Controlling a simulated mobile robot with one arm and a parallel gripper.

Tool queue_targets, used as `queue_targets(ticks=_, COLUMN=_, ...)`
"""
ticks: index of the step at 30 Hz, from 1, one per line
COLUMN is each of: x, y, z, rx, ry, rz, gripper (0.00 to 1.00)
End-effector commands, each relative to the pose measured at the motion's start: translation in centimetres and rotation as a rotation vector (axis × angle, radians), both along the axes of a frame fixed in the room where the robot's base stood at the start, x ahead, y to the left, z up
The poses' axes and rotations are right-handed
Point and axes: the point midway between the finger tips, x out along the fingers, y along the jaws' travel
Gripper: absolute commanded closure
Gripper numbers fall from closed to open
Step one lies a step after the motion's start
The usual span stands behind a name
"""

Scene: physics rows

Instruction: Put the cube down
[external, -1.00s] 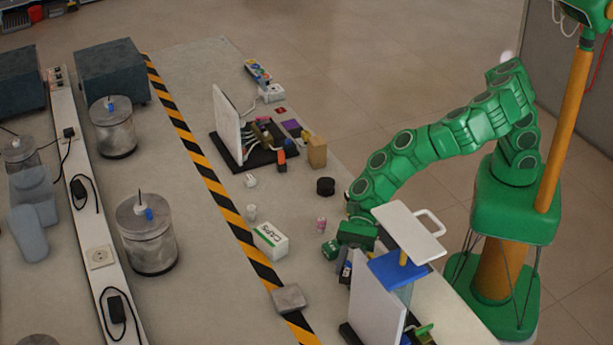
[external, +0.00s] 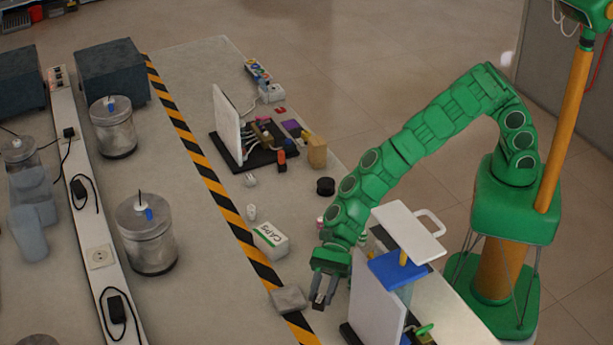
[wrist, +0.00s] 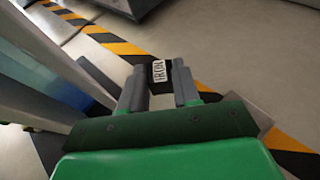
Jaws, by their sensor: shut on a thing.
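The cube (wrist: 157,86) is small and dark, with a white label reading "IRON" on its face. My gripper (wrist: 158,80) is shut on it, with one grey finger at each side. In the external view my gripper (external: 321,293) points down, with the cube (external: 319,300) low between its fingers. It is over the front part of the table (external: 215,300), just right of a grey block. I cannot tell whether the cube touches the table.
The grey block (external: 289,299) lies on the striped tape (external: 232,217). A white CAPS box (external: 270,240) is behind it. An upright white panel (external: 376,303) with a blue piece (external: 398,268) stands close to the right of my gripper.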

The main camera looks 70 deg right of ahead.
Motion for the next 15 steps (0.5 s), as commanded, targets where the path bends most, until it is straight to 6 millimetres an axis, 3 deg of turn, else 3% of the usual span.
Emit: queue_targets(ticks=15, x=1.4, y=2.3, z=-3.2, rx=0.001, ry=0.002, rz=0.002, gripper=1.00)
